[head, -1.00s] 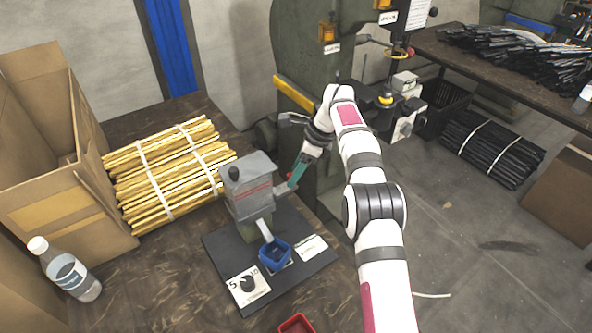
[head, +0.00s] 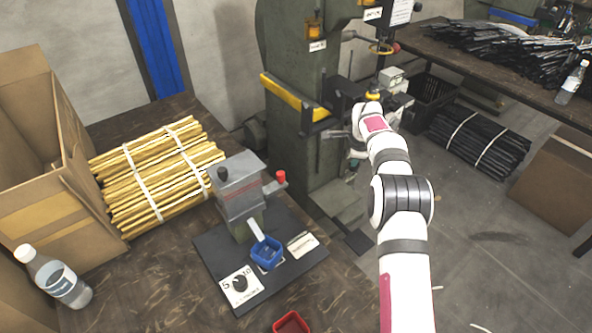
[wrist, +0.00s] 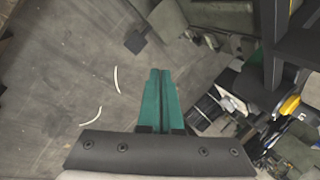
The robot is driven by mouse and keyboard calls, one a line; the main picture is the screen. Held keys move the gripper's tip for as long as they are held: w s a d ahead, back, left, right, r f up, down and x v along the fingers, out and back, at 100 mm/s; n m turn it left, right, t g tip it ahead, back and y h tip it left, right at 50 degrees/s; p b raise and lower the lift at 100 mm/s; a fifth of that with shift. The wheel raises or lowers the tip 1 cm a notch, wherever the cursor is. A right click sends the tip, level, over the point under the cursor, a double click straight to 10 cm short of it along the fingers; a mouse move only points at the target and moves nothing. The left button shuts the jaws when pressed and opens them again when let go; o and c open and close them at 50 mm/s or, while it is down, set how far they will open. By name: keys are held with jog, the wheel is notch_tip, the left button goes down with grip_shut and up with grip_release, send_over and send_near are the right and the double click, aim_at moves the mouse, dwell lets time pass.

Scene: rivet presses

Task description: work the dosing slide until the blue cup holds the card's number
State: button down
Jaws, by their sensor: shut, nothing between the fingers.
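The grey dosing box (head: 240,190) stands on a black base plate (head: 215,262) on the table. Its slide sticks out to the right and ends in a red knob (head: 281,177). A pale chute (head: 256,231) slopes down to the blue cup (head: 267,252), whose contents are too small to make out. A white card (head: 302,245) lies right of the cup; its print is unreadable. My gripper, with teal fingers (wrist: 160,76), is shut and empty in the wrist view, over the floor. It is clear of the knob; in the head view the fingers are hidden behind my arm.
A white plate with a black dial and a 5 (head: 239,286) lies at the base's front left. A red cup (head: 291,323) stands at the front edge. A bundle of yellow rods (head: 158,172), a carton (head: 60,200) and a bottle (head: 55,277) are left. A green press (head: 300,120) stands behind.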

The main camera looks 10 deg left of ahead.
aim_at(274, 183)
jog(key=w+d+f+n+t, duration=0.2)
jog(key=w+d+f+t, duration=0.15)
jog(key=d, duration=0.25)
jog(key=s+a+r+n+t+y, duration=0.1)
jog(key=s+a+n+y, duration=0.1)
jog(key=s+a+y, duration=0.3)
jog(key=s+a+r+n+t+y, duration=0.2)
jog(key=s+n+y, duration=0.1)
jog(key=s, duration=0.5)
jog(key=s+a+r+n+t+y, duration=0.1)
jog(key=s+a+n+y, duration=0.1)
jog(key=s+a+y, duration=0.3)
jog(key=w+a, duration=0.3)
jog(key=a, duration=0.5)
jog(key=shift+w+a+r, duration=0.15)
jog(key=shift+w+a, duration=0.25)
jog(key=shift+a, duration=0.1)
